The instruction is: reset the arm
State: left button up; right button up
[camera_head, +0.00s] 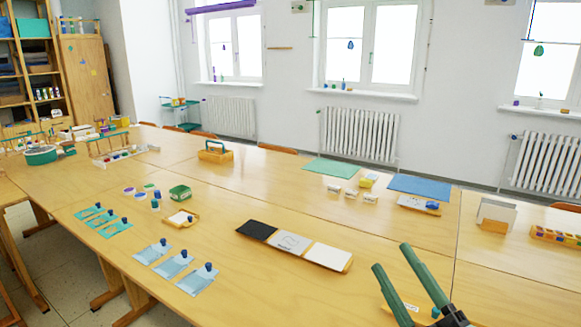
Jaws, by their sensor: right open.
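My right gripper (400,268) shows at the lower right, with two dark green fingers spread apart over the front of the table (330,295). No object shows between the fingers. A small wooden item with a white label (408,309) lies on the table below and is partly hidden behind the fingers and the frame's edge. My left gripper is not in this view.
A tray with black, grey and white panels (290,243) lies left of the gripper. Light blue sheets (175,266) with dark-topped items lie further left. Green (331,168) and blue (420,188) mats lie at the back. Bare tabletop surrounds the gripper.

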jog(key=s+d+f+m+g+h, duration=0.2)
jog(key=d+f+m+g+h, duration=0.3)
jog(key=f, duration=0.5)
jog(key=s+d+f+m+g+h, duration=0.25)
jog(key=d+f+m+h, duration=0.2)
jog(key=f+m, duration=0.45)
jog(key=s+a+f+g+y, duration=0.2)
jog(key=s+a+f+g, duration=0.2)
jog(key=s+f+g, duration=0.9)
jog(key=a+f+t+p, duration=0.1)
jog(key=t+p, duration=0.1)
jog(key=p, duration=0.1)
jog(key=a+f+t+y+p, duration=0.1)
jog(key=a+t+p, duration=0.1)
jog(key=t+p, duration=0.1)
jog(key=a+t+p, duration=0.1)
jog(key=t+p, duration=0.2)
jog(key=shift+w+a+f+y, duration=0.2)
jog(key=shift+w+f+y, duration=0.15)
jog(key=shift+w+f, duration=0.05)
jog(key=shift+t, duration=0.35)
